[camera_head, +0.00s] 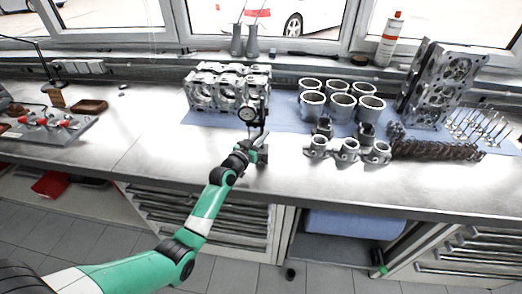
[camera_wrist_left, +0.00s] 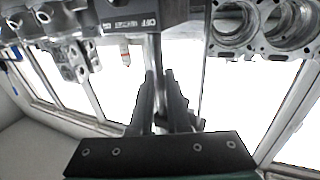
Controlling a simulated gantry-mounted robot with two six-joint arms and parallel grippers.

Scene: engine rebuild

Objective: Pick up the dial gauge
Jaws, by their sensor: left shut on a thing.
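The dial gauge (camera_head: 249,114) has a round dial on a dark post, in front of the engine block (camera_head: 228,88) in the head view. My left gripper (camera_head: 256,149) reaches in from the front of the bench, below the dial. In the left wrist view my left gripper (camera_wrist_left: 160,100) has its two dark fingers on either side of the gauge's slim upright post (camera_wrist_left: 157,62) and is shut on it. A dark block marked with letters (camera_wrist_left: 130,24), seemingly the gauge's base, shows at the top of that view. I cannot tell whether the base touches the bench. My right gripper is not in view.
Several cylinder liners (camera_head: 341,104) stand on the blue mat right of the gauge. Pistons (camera_head: 346,150) and a dark camshaft or crankshaft (camera_head: 437,150) lie nearer the front. A cylinder head (camera_head: 440,82) stands at the right. The bench (camera_head: 160,150) is clear left of my gripper.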

